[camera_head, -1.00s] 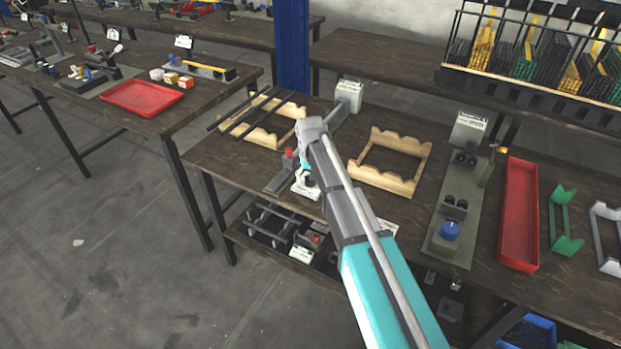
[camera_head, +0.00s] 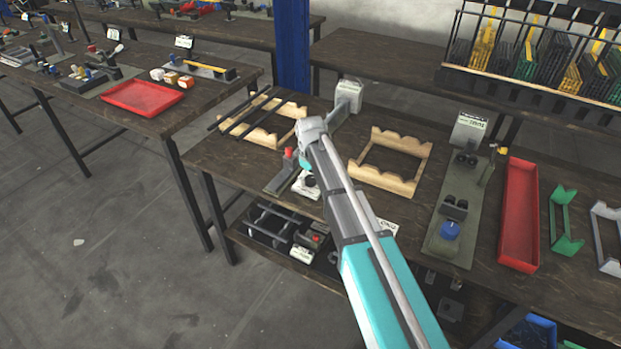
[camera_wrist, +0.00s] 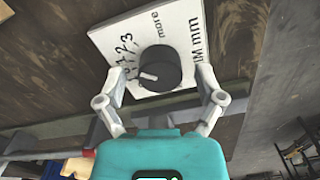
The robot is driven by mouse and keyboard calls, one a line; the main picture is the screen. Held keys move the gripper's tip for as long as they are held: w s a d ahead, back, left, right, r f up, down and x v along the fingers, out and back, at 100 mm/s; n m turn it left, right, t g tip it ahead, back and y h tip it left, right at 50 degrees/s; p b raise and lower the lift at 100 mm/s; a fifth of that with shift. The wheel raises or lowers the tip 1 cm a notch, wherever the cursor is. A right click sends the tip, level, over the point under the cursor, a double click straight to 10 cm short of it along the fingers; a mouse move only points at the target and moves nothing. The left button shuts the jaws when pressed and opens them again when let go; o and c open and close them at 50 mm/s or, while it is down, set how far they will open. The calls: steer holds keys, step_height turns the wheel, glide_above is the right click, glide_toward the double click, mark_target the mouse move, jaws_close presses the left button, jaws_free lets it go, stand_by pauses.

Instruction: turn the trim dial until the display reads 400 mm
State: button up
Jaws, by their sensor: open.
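The trim dial (camera_wrist: 160,66) is a black round knob with a pale pointer mark on a white plate (camera_wrist: 120,40) printed with numbers, "more" and "mm". My gripper (camera_wrist: 161,76) is open, with one finger on each side of the dial; I cannot tell whether either finger touches it. In the head view the white dial plate (camera_head: 301,190) lies near the table's front edge, partly behind my arm. A grey box (camera_head: 349,90) on a stand is at the back of the table; no reading of 400 mm is legible.
A grey base with a red knob (camera_head: 288,154) stands just left of the dial. A press base with a blue knob (camera_head: 450,230) and a red tray (camera_head: 519,215) are farther right.

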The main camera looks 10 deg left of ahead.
mark_target(310, 178)
steer(key=shift+r+p, duration=7)
steer(key=shift+p, duration=0.05)
steer(key=s+d+f+m+b, duration=0.1)
steer(key=s+d+m, duration=0.3)
steer(key=s+d, duration=0.5)
steer(key=s+d+f+m+b, duration=0.1)
steer(key=s+d+m, duration=0.4)
steer(key=d, duration=0.9)
steer(key=shift+s+d, duration=0.4)
steer(key=shift+s, duration=1.45)
steer(key=shift+f, duration=0.1)
steer(key=s+d, duration=0.1)
steer(key=s+d+m, duration=0.1)
steer(key=s, duration=0.1)
steer(key=shift+d, duration=0.1)
